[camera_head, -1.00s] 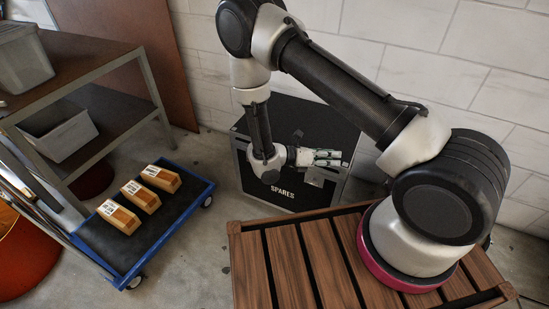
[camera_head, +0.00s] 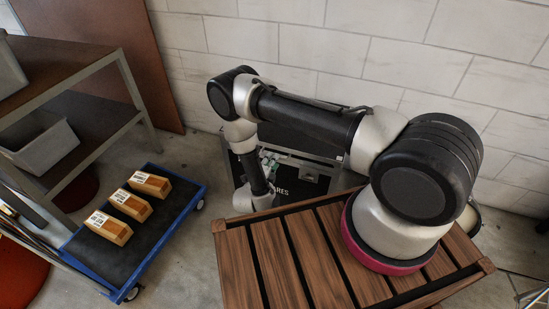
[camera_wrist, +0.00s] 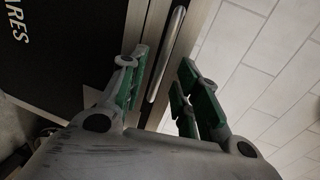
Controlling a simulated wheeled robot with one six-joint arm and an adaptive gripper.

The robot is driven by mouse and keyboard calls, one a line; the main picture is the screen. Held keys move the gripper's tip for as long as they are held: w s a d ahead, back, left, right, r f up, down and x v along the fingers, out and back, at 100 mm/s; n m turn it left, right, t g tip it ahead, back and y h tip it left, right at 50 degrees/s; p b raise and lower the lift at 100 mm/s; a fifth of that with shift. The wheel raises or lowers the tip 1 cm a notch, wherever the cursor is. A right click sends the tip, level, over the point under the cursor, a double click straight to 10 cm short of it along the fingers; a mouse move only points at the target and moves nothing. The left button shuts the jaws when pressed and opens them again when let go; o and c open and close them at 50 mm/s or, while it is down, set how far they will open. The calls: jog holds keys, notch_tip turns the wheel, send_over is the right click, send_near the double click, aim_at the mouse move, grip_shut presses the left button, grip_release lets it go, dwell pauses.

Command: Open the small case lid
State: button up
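The small case (camera_head: 310,173) is black with silver edging and the end of the word SPARES on its front. It stands on the floor against the wall, partly hidden behind my arm. A silver latch plate shows on its front. The lid's top is mostly hidden, so I cannot tell whether it is raised. In the wrist view the case's black front (camera_wrist: 60,55) fills the left side. A bright metal bar (camera_wrist: 166,55) along its edging lies between the fingers of my gripper (camera_wrist: 161,62). The green-padded fingers are apart.
A tiled wall (camera_head: 330,50) stands behind.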

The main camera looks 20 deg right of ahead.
jog(key=shift+x, duration=1.9)
jog(key=shift+c, duration=0.2)
grip_shut()
